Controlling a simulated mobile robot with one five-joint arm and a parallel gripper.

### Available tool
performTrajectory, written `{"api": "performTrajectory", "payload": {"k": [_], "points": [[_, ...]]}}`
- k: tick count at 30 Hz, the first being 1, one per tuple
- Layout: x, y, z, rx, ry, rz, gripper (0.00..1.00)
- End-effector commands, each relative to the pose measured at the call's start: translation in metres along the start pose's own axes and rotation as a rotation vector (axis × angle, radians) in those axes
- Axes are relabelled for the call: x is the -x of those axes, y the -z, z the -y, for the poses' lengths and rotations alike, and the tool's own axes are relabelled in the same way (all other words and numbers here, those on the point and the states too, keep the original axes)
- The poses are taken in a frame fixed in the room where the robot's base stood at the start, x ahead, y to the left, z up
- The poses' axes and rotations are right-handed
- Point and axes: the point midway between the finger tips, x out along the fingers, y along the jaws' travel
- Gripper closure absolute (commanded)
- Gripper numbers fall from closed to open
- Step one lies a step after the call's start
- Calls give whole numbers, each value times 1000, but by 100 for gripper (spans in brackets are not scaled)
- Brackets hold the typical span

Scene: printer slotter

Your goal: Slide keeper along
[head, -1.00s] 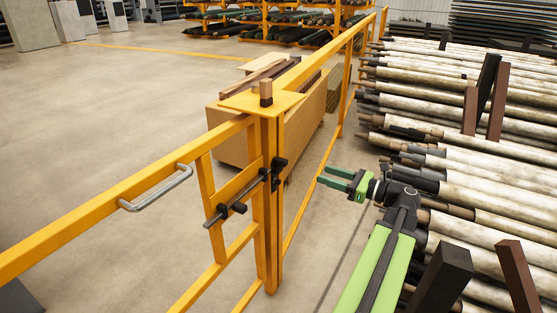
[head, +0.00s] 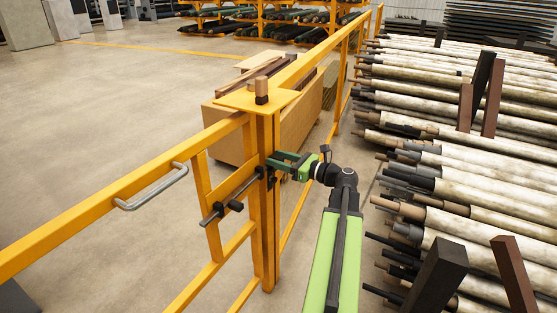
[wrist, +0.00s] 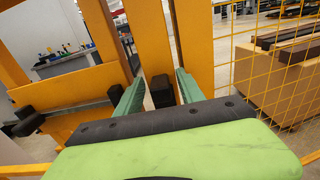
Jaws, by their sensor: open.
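The yellow gate (head: 130,188) meets a yellow post (head: 267,235), with a dark bolt bar (head: 218,212) and its knob across the gate's end. A small dark block, which looks like the keeper (wrist: 161,91), stands on the post side. In the head view it is mostly hidden behind my gripper (head: 276,162). My green gripper is open at the post. In the wrist view its two fingers stand on either side of the block, and the block is between them. I cannot tell whether either finger touches it.
A grey handle (head: 153,188) sits on the gate's top rail. A yellow plate with a small wooden block (head: 262,91) tops the post. Yellow mesh fence (wrist: 262,75) stands right of the post in the wrist view. Racked rollers (head: 480,190) fill the right.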

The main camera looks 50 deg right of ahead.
Motion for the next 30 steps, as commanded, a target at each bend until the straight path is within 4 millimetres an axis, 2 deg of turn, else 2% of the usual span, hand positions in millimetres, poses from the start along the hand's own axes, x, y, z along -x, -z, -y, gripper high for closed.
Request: {"api": "performTrajectory", "payload": {"k": [4,5,15,30], "points": [[0,0,0,0,0,0,55],[0,0,0,0,0,0,57],[1,0,0,0,0,0,100],[1,0,0,0,1,0,100]]}}
